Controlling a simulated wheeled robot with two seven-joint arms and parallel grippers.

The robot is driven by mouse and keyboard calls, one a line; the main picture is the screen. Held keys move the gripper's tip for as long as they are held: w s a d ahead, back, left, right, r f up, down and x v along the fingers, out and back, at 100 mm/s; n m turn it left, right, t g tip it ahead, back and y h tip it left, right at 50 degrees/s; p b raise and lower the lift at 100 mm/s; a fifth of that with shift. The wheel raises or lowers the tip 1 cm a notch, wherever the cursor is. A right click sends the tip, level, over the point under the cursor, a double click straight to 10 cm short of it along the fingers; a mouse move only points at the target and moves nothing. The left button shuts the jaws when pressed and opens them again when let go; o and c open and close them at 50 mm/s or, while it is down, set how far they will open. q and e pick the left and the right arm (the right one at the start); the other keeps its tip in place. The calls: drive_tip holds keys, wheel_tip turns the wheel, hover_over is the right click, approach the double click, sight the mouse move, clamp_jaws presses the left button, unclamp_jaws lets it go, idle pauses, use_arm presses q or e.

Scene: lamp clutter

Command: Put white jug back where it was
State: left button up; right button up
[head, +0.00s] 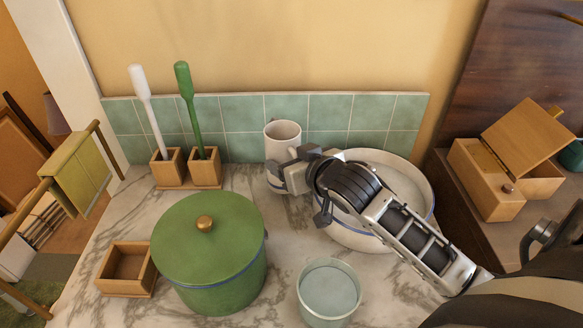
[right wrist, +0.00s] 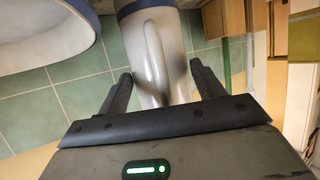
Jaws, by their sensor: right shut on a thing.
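The white jug (head: 283,132) is at the back of the marble counter, close to the green tiles, and looks upright. My right gripper (head: 289,173) reaches in from the right and is shut on it. The gripper and arm hide part of the jug's lower side. In the right wrist view the jug (right wrist: 154,45) is between the two fingers (right wrist: 161,76), its handle facing the camera. I cannot tell whether its base touches the counter. My left gripper is not in view.
A large white basin (head: 415,178) stands right of the jug, under my right arm. A green lidded pot (head: 205,245), a pale cup (head: 329,292), a small wooden box (head: 126,270) and two brushes in wooden holders (head: 187,167) share the marble counter (head: 280,235).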

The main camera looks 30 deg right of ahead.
drive_tip(key=shift+f, duration=0.9)
drive_tip(key=shift+w+f, duration=0.1)
drive_tip(key=o, duration=1.7)
drive_tip(key=shift+f, duration=0.1)
drive_tip(key=shift+r, duration=0.2)
drive_tip(key=v, duration=1.2)
drive_tip(key=shift+p, duration=0.45)
drive_tip(key=shift+f, duration=0.15)
